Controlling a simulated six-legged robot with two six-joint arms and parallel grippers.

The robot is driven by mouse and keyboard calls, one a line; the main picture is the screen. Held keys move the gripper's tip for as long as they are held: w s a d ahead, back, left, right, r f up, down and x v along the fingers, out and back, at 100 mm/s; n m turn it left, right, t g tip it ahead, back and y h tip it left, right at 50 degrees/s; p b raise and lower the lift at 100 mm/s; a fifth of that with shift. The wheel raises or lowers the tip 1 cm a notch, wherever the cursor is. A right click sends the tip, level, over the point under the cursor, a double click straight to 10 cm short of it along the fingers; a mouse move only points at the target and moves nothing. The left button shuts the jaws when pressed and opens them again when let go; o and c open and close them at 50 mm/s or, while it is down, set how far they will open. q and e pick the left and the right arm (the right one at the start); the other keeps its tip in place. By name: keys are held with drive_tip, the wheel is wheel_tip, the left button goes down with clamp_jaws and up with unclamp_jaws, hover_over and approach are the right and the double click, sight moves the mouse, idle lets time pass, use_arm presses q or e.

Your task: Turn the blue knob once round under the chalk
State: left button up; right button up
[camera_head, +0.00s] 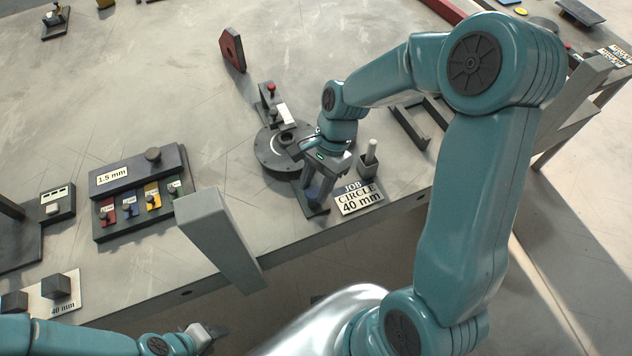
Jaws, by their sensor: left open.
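A round dark turntable (268,155) lies on the bench in the middle of the view. A dark arm with a red knob (271,87) and a white piece (285,114) reaches over it. My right gripper (314,200) points down at the turntable's near right side. A white stick that looks like chalk (372,148) stands in a dark block right of the gripper. My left gripper (216,332) is open and empty, low in front of the bench.
A card (359,198) reads "JOB CIRCLE 40 mm". A dark box (140,190) with coloured tabs, marked "1.5 mm", sits left. A red block (232,49) stands behind the turntable. A grey post (220,238) rises at the bench's front edge.

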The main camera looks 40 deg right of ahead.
drive_tip(key=shift+r+n, duration=0.1)
drive_tip(key=shift+n, duration=0.2)
drive_tip(key=shift+w+n+g+h+p, duration=0.15)
drive_tip(key=shift+n+g+h+p, duration=0.25)
drive_tip(key=shift+n, duration=0.5)
drive_tip(key=n+g, duration=0.1)
drive_tip(key=n, duration=0.2)
drive_tip(key=shift+w+a+n+p, duration=0.1)
drive_tip(key=shift+n+p, duration=0.2)
drive_tip(key=shift+p, duration=0.1)
drive_tip(key=n+g+h, duration=0.1)
drive_tip(key=n, duration=0.2)
drive_tip(key=shift+w+a, duration=0.1)
drive_tip(key=shift+w+n+g+h, duration=0.15)
drive_tip(key=shift+n+h, duration=0.25)
drive_tip(key=shift+n, duration=0.5)
drive_tip(key=shift+s+n+g+h, duration=0.15)
drive_tip(key=shift+n+h, duration=0.25)
drive_tip(key=shift+n, duration=0.5)
drive_tip(key=shift+w+n, duration=0.1)
drive_tip(key=shift+n, duration=0.2)
drive_tip(key=o, duration=1.1)
drive_tip(key=shift+a, duration=0.1)
drive_tip(key=shift+c, duration=0.2)
